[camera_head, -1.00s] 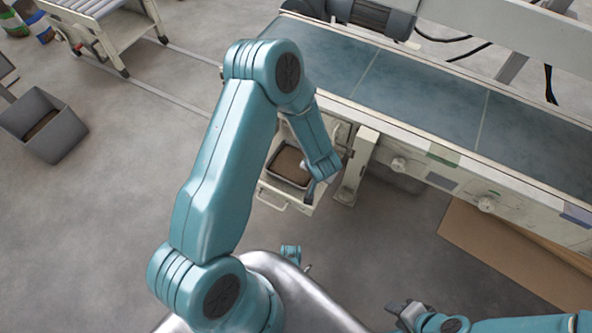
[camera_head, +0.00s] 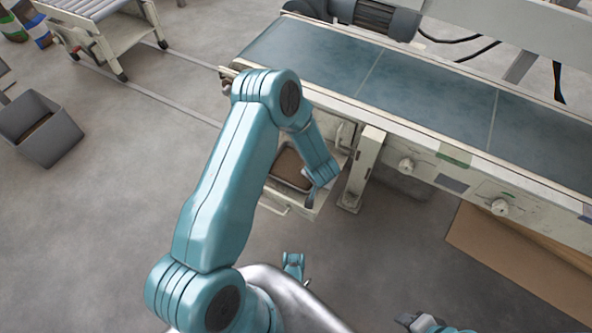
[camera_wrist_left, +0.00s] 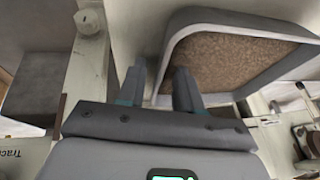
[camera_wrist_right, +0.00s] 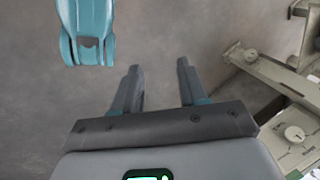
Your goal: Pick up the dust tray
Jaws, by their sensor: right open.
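The dust tray (camera_head: 296,184) is a grey open box of brown granules, sitting in a pulled-out drawer (camera_head: 272,203) under the conveyor. In the left wrist view the tray (camera_wrist_left: 176,42) fills the upper right. My left gripper (camera_head: 312,200) is at the tray's right side in the head view. Its fingers (camera_wrist_left: 160,88) are apart, one on each side of the tray's near wall; I cannot tell whether they touch it. My left forearm partly hides the tray in the head view. My right gripper (camera_wrist_right: 158,85) is open and empty over bare floor; it also shows at the bottom edge of the head view (camera_head: 408,321).
The conveyor (camera_head: 440,95) and its frame with knobs (camera_head: 406,166) run along the right. A frame leg (camera_head: 362,170) stands close right of the tray. A grey bin (camera_head: 40,130) stands far left. Cardboard (camera_head: 510,250) lies under the conveyor.

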